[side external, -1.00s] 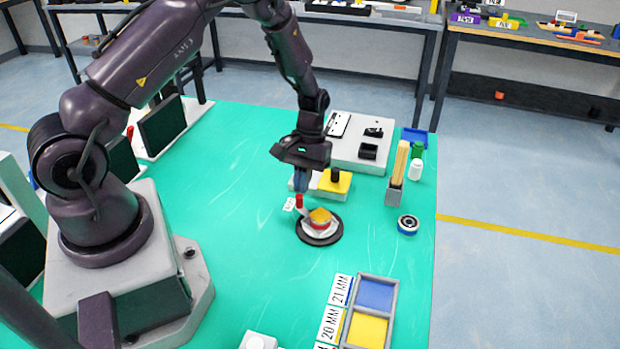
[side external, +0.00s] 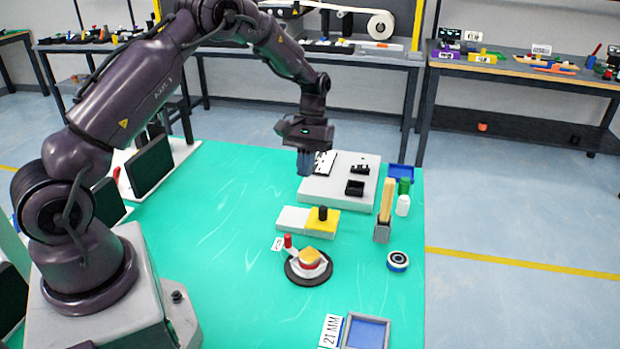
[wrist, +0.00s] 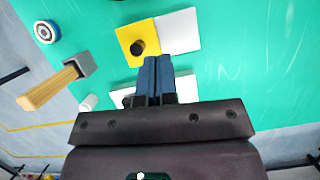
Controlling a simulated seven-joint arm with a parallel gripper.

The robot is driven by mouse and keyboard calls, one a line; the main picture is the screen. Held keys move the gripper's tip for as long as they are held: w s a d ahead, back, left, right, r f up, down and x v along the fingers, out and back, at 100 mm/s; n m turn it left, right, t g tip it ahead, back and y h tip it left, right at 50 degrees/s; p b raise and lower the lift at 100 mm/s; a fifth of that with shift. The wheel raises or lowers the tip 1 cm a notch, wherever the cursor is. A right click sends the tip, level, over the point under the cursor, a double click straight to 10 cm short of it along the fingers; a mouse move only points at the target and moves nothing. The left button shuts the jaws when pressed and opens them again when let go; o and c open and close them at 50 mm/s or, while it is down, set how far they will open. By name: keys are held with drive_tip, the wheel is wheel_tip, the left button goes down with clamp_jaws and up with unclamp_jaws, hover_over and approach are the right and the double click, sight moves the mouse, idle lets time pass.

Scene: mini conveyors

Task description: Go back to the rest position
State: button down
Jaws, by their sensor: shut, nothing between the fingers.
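The arm is raised and bent at the elbow. Below and apart from the fingers lies a white and yellow block (side external: 321,225) with a black knob; it also shows in the wrist view (wrist: 180,32).
A round black dish (side external: 300,276) holds a red, white and yellow stack. A blue-bottomed tray (side external: 366,333) is at the front. The mat's middle is mostly clear.

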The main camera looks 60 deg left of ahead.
drive_tip(key=s+d+r+m+t+y, duration=0.1)
drive_tip(key=s+d+r+m+t, duration=0.3)
drive_tip(key=s+r, duration=0.7)
drive_tip(key=s+d+r+m+t+y, duration=0.1)
drive_tip(key=s+d+r+m+t, duration=0.2)
drive_tip(key=s+d+r, duration=0.6)
drive_tip(key=shift+s+r+m+t+y, duration=0.3)
drive_tip(key=shift+s+r+m+t, duration=0.1)
drive_tip(key=shift+s+r+t, duration=0.55)
